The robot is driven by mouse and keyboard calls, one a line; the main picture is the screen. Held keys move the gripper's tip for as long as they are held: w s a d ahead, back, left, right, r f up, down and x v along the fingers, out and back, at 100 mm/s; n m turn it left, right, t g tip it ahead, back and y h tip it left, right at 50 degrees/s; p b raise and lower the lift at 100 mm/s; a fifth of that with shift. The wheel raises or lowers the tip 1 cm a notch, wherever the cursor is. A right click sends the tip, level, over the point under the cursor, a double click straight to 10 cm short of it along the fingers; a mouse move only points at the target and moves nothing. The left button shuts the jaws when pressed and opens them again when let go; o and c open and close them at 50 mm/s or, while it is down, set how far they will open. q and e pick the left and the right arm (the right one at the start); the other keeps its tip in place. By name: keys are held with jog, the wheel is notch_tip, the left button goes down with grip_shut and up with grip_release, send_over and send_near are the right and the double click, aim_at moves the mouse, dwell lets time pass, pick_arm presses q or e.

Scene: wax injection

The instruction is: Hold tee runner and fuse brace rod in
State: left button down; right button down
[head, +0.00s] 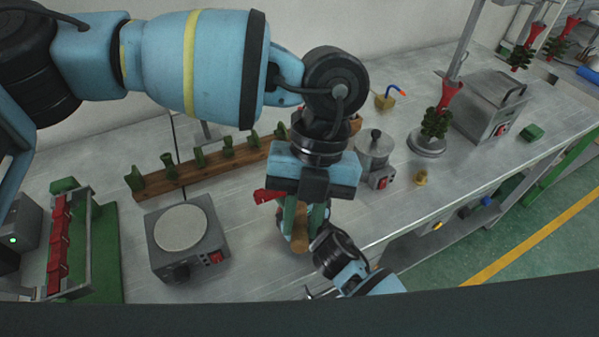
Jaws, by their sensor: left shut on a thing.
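My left gripper (304,215) points down over the front of the bench, shut on a part mostly hidden by the gripper itself; I take it for the tee runner. Green upright pieces show below the gripper body, and I cannot separate fingers from part. A small red piece (267,196) sticks out at its left side. A brown rounded piece (300,242) shows just below the fingers. My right gripper (318,292) is low at the bench's front edge, beneath and right of the left one; its jaws are too small and dark to read. I cannot single out the brace rod.
A round-topped hot plate (183,232) stands left of the grippers. A wooden rack (205,167) with several green pieces lies behind. A metal pot (375,150) and a red-and-green wax tree (437,122) stand to the right. A tray (88,240) of red parts is at far left.

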pick_arm(q)
jog(key=shift+r, duration=2)
pick_arm(e)
jog(key=c, duration=1.1)
grip_release()
jog(key=shift+c, duration=0.2)
jog(key=v, duration=1.2)
jog(key=shift+s+f, duration=0.1)
